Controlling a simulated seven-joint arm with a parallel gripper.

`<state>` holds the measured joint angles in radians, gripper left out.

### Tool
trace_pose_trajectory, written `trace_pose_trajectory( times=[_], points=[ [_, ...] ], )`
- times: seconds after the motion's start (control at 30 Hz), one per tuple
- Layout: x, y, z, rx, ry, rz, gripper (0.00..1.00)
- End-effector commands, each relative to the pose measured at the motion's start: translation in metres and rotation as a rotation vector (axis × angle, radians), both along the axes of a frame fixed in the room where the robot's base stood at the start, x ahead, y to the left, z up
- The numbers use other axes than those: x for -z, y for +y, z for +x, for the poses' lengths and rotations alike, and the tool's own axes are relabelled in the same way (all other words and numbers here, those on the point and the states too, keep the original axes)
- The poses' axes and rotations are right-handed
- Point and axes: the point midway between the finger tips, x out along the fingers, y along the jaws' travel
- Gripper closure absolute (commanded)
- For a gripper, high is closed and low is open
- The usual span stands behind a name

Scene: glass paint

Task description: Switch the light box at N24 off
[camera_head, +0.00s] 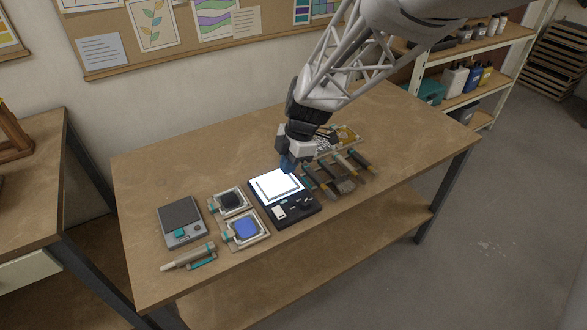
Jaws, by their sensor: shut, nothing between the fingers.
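The light box (258,201) is a dark, flat unit near the middle of the table. Its top panel glows bright white, with a square outline lying on it. Its front strip carries a pale rectangular part (279,213) and small dark parts (306,203) at the right. No N24 label is readable. My gripper (287,168) points down at the light box's back right corner, just above or beside it; I cannot tell if they touch. It is shut and empty. The fingertips are small and partly blend with the dark things behind.
Several dark-headed tools (343,185) lie close to the right of the light box. Two framed trays with dark and blue squares (243,243) sit to its left, then a grey scale-like device (182,238) and a pale tube (187,257). The table's right part (410,135) is clear.

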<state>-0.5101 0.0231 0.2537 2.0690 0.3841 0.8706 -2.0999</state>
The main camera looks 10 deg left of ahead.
Motion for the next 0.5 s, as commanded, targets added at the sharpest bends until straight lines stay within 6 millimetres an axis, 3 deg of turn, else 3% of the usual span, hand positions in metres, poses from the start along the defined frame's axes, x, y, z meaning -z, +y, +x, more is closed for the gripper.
trace_pose_trajectory(
  times=[0.27,0.5],
  points=[
    [0.003,0.001,-0.001,0.000,0.001,-0.001,1.00],
    [0.020,0.005,-0.004,0.000,0.001,-0.001,1.00]
  ],
)
